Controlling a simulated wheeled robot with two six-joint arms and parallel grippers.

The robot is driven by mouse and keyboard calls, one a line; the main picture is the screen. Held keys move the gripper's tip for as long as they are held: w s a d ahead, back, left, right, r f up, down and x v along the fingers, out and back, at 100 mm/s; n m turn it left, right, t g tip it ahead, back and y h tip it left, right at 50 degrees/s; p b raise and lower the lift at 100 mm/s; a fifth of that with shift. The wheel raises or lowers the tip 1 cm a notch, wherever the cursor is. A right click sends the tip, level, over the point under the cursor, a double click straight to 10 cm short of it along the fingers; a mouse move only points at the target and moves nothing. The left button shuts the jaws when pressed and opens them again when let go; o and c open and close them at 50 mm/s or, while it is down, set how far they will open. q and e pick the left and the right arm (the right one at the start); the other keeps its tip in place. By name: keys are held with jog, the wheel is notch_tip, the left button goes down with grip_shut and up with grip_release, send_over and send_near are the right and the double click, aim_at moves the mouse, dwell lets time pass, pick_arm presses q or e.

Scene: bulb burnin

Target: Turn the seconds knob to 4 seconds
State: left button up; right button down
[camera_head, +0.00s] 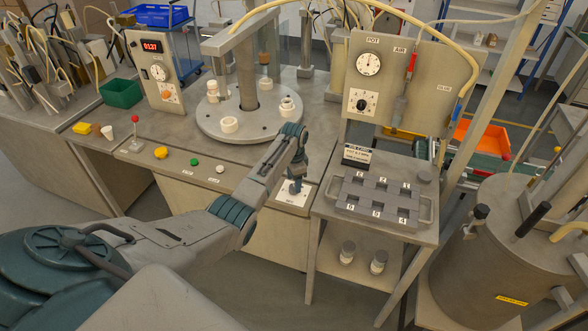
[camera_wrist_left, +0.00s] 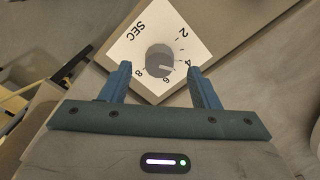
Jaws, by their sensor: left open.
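The seconds knob (camera_wrist_left: 160,60) is a round grey knob on a white plate (camera_wrist_left: 190,22) marked SEC with 2, 4, 6 and 8. Its pale pointer mark appears to face about the 6. My left gripper (camera_wrist_left: 160,78) is open, its blue fingers on either side of the knob in the wrist view; I cannot tell whether they touch it. In the head view my left gripper (camera_head: 295,184) points down over the white plate (camera_head: 286,200) at the bench's front edge, hiding most of the knob. My right gripper is not in view.
A round turntable (camera_head: 250,126) with white rings stands behind the arm. Yellow, green and white buttons line the bench front to the left. A grey numbered block (camera_head: 383,198) sits on a small table at right. A panel (camera_head: 400,75) with a gauge rises behind it.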

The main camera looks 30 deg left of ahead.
pick_arm(q)
notch_tip(320, 180, up, 9)
jog(key=b, duration=0.2)
jog(key=shift+f, duration=0.15)
dwell(0.3)
